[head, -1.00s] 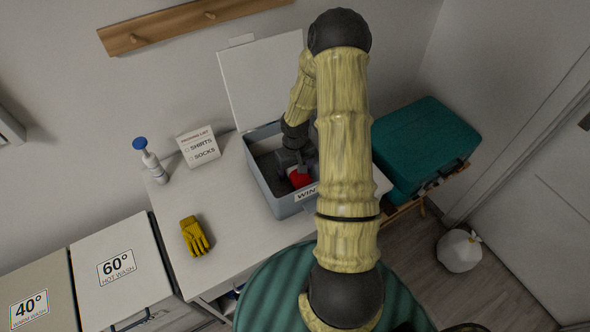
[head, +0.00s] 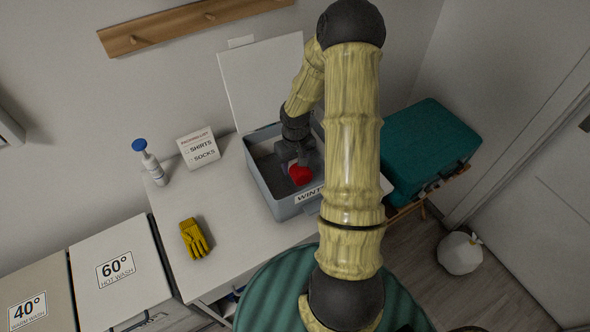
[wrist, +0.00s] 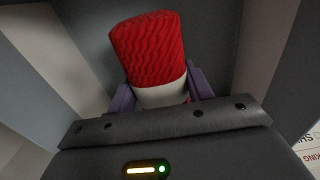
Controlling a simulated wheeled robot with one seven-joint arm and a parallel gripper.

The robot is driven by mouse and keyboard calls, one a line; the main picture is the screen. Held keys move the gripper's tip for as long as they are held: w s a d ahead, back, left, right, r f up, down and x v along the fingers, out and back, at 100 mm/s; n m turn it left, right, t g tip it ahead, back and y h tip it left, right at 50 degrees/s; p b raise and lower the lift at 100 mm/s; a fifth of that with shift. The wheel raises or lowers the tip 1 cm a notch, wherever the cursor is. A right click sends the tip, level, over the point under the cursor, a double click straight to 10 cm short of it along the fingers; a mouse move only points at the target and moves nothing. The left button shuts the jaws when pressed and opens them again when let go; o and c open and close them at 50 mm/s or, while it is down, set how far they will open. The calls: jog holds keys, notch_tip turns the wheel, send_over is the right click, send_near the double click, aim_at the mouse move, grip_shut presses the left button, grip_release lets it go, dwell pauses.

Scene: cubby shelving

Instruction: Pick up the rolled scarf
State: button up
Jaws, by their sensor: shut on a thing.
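The rolled scarf (head: 301,175) is a red ribbed roll with a white band, in the grey box labelled "WINT..." (head: 283,207). In the wrist view the scarf (wrist: 147,50) stands out between the fingers, its white band at the jaws. My gripper (wrist: 163,97) is shut on it, with a purple finger on each side. In the head view my gripper (head: 298,160) is inside or just over the box. I cannot tell whether the scarf touches the box floor.
The box's white lid (head: 262,85) stands open behind it. A yellow glove (head: 194,238), a blue-capped bottle (head: 149,163) and a packing list sign (head: 199,148) are on the white table (head: 235,250). A teal suitcase (head: 425,145) is at the right.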

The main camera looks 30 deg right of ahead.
notch_tip(320, 180, up, 6)
jog(key=shift+r, duration=0.1)
dwell(0.6)
